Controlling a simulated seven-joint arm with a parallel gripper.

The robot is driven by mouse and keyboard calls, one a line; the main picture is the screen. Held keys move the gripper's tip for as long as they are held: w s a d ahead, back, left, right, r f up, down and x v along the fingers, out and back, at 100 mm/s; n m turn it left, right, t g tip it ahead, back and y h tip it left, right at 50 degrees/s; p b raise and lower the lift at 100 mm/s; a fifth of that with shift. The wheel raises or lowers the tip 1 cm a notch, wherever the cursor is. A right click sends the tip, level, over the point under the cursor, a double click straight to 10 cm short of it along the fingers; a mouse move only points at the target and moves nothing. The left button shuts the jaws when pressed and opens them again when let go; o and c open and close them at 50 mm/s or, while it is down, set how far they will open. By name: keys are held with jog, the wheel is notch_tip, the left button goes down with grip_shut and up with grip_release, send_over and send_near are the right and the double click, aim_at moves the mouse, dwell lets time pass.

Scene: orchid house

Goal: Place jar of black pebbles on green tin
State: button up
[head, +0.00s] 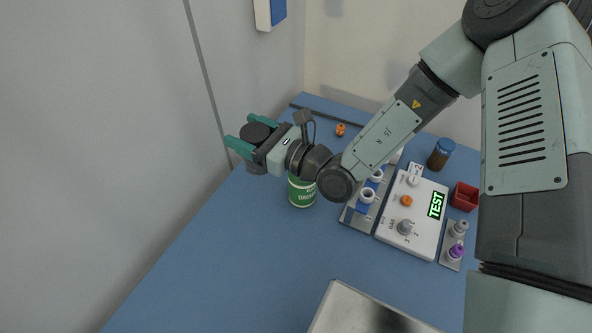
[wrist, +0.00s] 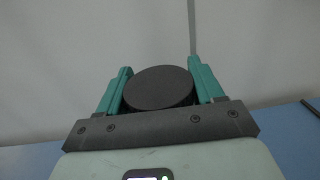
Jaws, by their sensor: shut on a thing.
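My gripper (head: 253,142) is at the left of the head view, with its teal fingers shut on a jar with a flat black lid (head: 255,133). In the wrist view the round black lid (wrist: 159,88) sits between the two fingers (wrist: 159,82). The jar's body (head: 268,163) shows only in part below the fingers, so its contents cannot be made out. The green tin (head: 302,192) stands on the blue table to the right of the jar in the head view. My wrist hides the tin's top.
Right of the tin are a metal rack with white cups (head: 367,195) and a white device reading TEST (head: 412,214). A brown bottle (head: 440,153), red box (head: 465,196) and orange knob (head: 340,129) are farther back. A metal tray (head: 345,310) lies in front. The left table is clear.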

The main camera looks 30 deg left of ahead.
jog(key=w+d+r+m+t, duration=0.1)
jog(key=w+d+r+t, duration=0.1)
jog(key=w+d+r, duration=0.5)
jog(key=f, duration=0.3)
jog(key=s+f, duration=0.1)
jog(key=f, duration=0.3)
jog(key=d+f, duration=0.1)
jog(key=f, duration=0.2)
jog(key=shift+s+d+f, duration=0.1)
jog(key=shift+s+f, duration=0.15)
jog(key=shift+f, duration=0.15)
jog(key=o, duration=1.4)
